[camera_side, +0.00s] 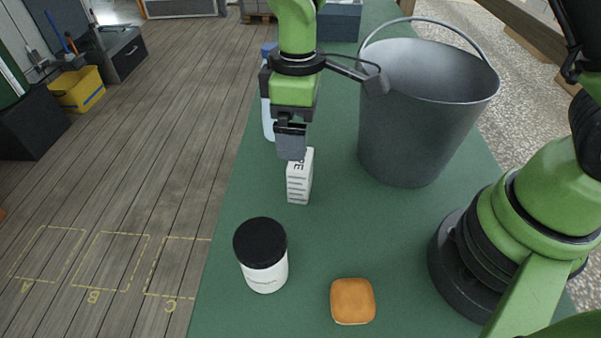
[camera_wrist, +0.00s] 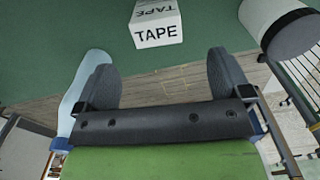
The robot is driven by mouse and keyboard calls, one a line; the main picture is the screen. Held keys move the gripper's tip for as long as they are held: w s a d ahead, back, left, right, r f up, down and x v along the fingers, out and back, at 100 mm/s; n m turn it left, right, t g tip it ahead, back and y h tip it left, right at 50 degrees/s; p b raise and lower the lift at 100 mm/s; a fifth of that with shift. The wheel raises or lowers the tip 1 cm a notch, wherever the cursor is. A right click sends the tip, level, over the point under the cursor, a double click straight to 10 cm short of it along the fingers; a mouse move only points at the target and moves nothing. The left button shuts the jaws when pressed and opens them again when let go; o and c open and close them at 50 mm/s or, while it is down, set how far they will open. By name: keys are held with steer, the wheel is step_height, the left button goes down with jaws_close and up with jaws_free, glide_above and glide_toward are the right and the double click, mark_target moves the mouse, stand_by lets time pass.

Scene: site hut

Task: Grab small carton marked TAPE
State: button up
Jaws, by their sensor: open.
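The small white carton marked TAPE (camera_side: 300,182) stands on the green bench top, just below my gripper (camera_side: 291,150) in the side view. In the wrist view, the carton (camera_wrist: 157,28) lies beyond the fingertips, near the top centre, with its TAPE face towards the camera. My gripper (camera_wrist: 160,75) is open, its two dark fingers apart with nothing between them. In the side view the near finger covers the top left part of the carton. I cannot tell whether they touch there; in the wrist view they look apart.
A grey metal bucket (camera_side: 412,125) stands to the right of the carton. A black-lidded white jar (camera_side: 263,262) and an orange-brown block (camera_side: 352,301) are nearer the camera. A blue-capped bottle (camera_side: 268,112) stands behind my gripper. The bench's left edge (camera_side: 222,225) is close by.

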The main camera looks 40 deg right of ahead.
mark_target(299, 174)
steer(key=f, duration=0.7)
steer(key=shift+d+f, duration=0.2)
steer(key=shift+f, duration=0.2)
steer(key=c, duration=1)
